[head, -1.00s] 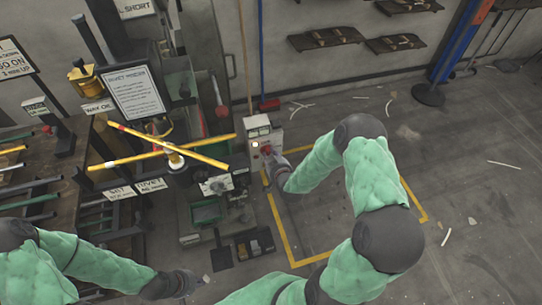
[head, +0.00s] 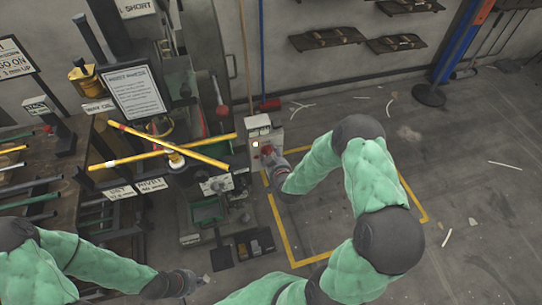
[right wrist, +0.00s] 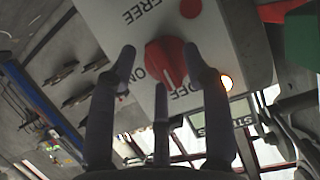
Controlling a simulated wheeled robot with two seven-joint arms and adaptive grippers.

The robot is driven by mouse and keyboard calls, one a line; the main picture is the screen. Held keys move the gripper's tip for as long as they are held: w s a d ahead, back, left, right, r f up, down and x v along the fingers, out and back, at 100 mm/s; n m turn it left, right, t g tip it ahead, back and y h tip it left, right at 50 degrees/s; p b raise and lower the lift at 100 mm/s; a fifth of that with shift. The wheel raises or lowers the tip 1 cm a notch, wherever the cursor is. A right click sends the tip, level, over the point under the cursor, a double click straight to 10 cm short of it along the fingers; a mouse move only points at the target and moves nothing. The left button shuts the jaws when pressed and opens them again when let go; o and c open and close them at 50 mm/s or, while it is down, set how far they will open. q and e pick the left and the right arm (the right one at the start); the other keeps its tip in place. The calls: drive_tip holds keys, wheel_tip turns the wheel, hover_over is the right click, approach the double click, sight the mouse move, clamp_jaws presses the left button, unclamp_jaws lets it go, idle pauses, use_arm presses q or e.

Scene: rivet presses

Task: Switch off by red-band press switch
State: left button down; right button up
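A light grey switch box (head: 262,136) stands at the press's right side. It carries a red rotary knob (right wrist: 172,62), also visible in the head view (head: 267,150). The right wrist view shows upside-down ON and OFF lettering by the knob, FREE above, and a lit lamp (right wrist: 227,82). My right gripper (right wrist: 160,62) is open, with fingers on either side of the knob; whether they touch it is unclear. The press has crossed yellow bars (head: 205,158), one with a small red band (head: 120,126). My left gripper (head: 192,281) is low at the front; its fingers are too small to read.
A sign board (head: 134,92) stands behind the bars. A bench with metal bars (head: 40,190) is at the left. A blue post (head: 462,45) and wall shelves (head: 326,38) are farther back.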

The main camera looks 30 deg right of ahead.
drive_tip(key=v, duration=1.2)
drive_tip(key=shift+f, duration=0.1)
idle(0.4)
drive_tip(key=s+a+f+g+y+p, duration=0.1)
drive_tip(key=s+a+f+g+y, duration=0.2)
drive_tip(key=s+a+f+g, duration=0.3)
drive_tip(key=s+a+f+g+y+p, duration=0.1)
drive_tip(key=s+a+f+g+y, duration=0.3)
drive_tip(key=a+f, duration=0.6)
drive_tip(key=s+a+g, duration=0.2)
drive_tip(key=s+a, duration=0.1)
drive_tip(key=a, duration=0.1)
drive_tip(key=shift+s+f+g, duration=0.3)
drive_tip(key=shift+s+f, duration=0.1)
